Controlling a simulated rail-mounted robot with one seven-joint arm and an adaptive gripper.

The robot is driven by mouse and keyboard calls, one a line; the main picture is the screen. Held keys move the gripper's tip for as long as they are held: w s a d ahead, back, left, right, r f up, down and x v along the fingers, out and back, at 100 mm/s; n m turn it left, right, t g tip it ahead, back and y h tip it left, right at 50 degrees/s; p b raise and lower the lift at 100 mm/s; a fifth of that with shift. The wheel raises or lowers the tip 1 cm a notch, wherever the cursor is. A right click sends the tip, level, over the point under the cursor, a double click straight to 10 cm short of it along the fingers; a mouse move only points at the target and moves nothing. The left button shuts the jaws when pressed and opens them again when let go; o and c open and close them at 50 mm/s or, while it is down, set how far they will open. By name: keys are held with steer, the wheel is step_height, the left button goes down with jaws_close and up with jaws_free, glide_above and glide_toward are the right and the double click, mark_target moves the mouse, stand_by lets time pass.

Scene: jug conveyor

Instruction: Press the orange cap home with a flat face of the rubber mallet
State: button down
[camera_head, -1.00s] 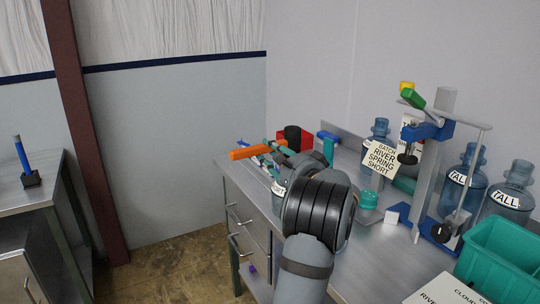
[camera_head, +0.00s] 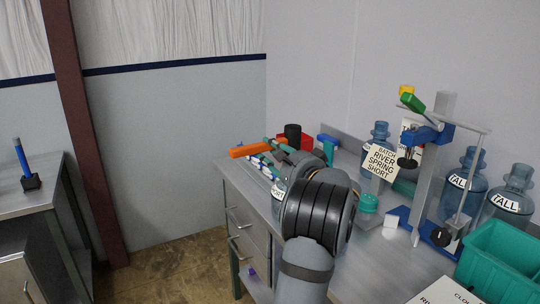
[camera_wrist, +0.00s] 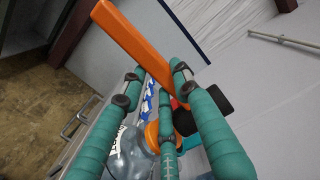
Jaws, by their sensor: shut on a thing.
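My gripper (camera_wrist: 158,72) has teal fingers and is shut on the rubber mallet. The mallet's orange handle (camera_head: 250,150) sticks out to the left in the head view, and its handle also shows in the wrist view (camera_wrist: 130,35). A black cylinder (camera_head: 292,134), apparently the mallet head, stands at the handle's right end; it is partly behind a finger in the wrist view (camera_wrist: 188,122). The orange cap (camera_wrist: 152,134) is at the top of a clear blue short jug (camera_wrist: 128,150), partly hidden by a finger. I cannot tell how far it is seated. My arm hides most of this jug in the head view.
A red object (camera_head: 307,138) is close behind the black head. A jug with a batch sign (camera_head: 379,161), a press stand (camera_head: 433,165), tall jugs (camera_head: 510,200) and a teal bin (camera_head: 500,255) stand to the right. The bench's left edge is close to the short jug.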

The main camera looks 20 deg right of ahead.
steer(key=shift+r+p, duration=1)
steer(key=shift+r, duration=1.6)
